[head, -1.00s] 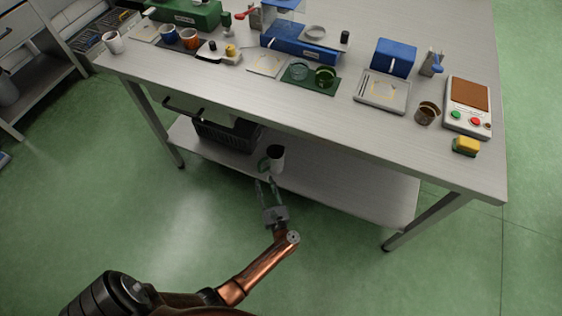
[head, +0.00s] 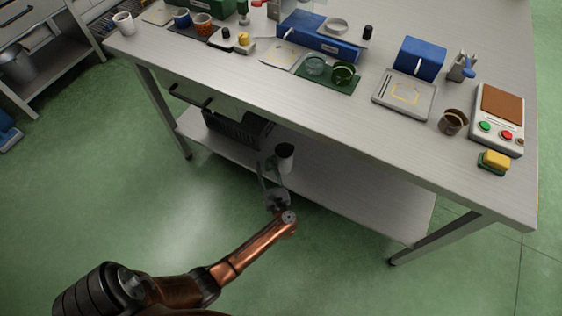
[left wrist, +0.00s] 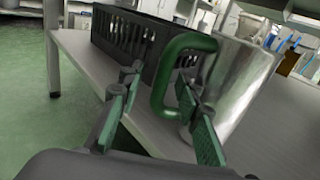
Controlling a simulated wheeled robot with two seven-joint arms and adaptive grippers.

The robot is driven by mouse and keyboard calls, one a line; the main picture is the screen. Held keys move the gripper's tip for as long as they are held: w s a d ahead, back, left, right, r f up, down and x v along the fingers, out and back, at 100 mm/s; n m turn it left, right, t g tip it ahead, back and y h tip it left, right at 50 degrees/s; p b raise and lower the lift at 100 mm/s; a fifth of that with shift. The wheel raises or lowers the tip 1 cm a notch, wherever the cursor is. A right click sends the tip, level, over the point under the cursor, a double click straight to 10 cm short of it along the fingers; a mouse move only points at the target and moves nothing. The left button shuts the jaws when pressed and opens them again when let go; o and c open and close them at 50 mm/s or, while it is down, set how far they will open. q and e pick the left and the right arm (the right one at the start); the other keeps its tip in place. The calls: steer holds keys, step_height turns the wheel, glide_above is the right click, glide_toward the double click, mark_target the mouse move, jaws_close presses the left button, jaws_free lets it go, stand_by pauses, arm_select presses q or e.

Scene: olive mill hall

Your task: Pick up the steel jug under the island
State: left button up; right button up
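The steel jug (head: 284,162) stands upright on the lower shelf (head: 340,195) of the island, near its front edge. In the left wrist view the jug (left wrist: 241,85) is large and shiny, with a green handle (left wrist: 162,85) facing my gripper. My left gripper (head: 268,178) reaches in at the shelf's front edge, just in front of the jug. In the left wrist view its two green-padded fingers (left wrist: 158,118) are spread apart and hold nothing. The handle shows between and just beyond the fingertips, close to the right finger. Whether it touches is unclear. My right gripper is not in view.
A dark slotted crate (head: 228,130) sits on the shelf left of the jug. The island top (head: 310,95) overhangs the shelf, with trays, cups and a scale (head: 497,118) on it. Shelf to the right of the jug is bare. Green floor in front is clear.

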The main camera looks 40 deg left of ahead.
arm_select(q)
steer(key=shift+c, duration=0.7)
jaws_close()
